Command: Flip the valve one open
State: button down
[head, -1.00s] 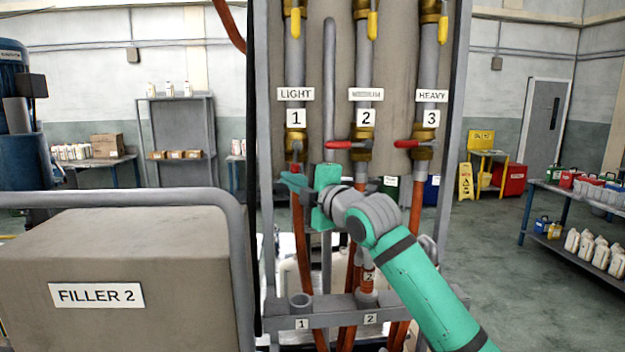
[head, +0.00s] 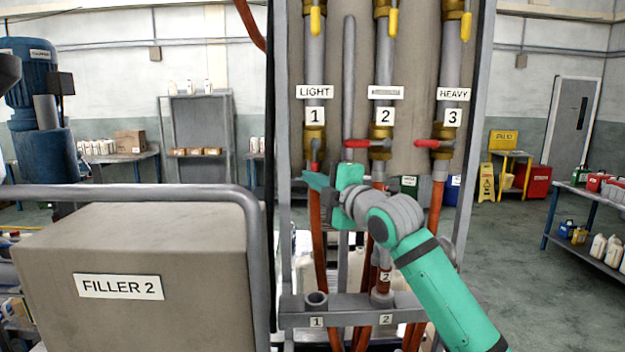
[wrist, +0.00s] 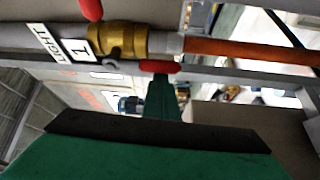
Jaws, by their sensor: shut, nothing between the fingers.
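Valve one is a brass body (head: 315,135) under the LIGHT and 1 labels in the head view; it also shows in the wrist view (wrist: 115,40). Its red-gripped lever (wrist: 160,66) lies along the pipe, pointing toward the orange hose. My gripper (head: 314,181) is shut and empty, just below the valve body and close to the lever's end. In the wrist view my gripper (wrist: 165,98) is right by the red grip; whether they touch I cannot tell. The gripper partly hides the lever in the head view.
Valve two's red lever (head: 358,143) and valve three's red lever (head: 428,143) stand crosswise to their pipes. A numbered grey bracket (head: 345,318) crosses below. The FILLER 2 box (head: 140,250) and its grey rail (head: 130,191) are at left. Open floor lies to the right.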

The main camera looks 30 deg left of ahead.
jog(key=s+d, duration=0.5)
jog(key=s, duration=0.2)
jog(key=shift+s+d, duration=0.25)
jog(key=shift+s, duration=0.1)
jog(key=shift+w, duration=0.1)
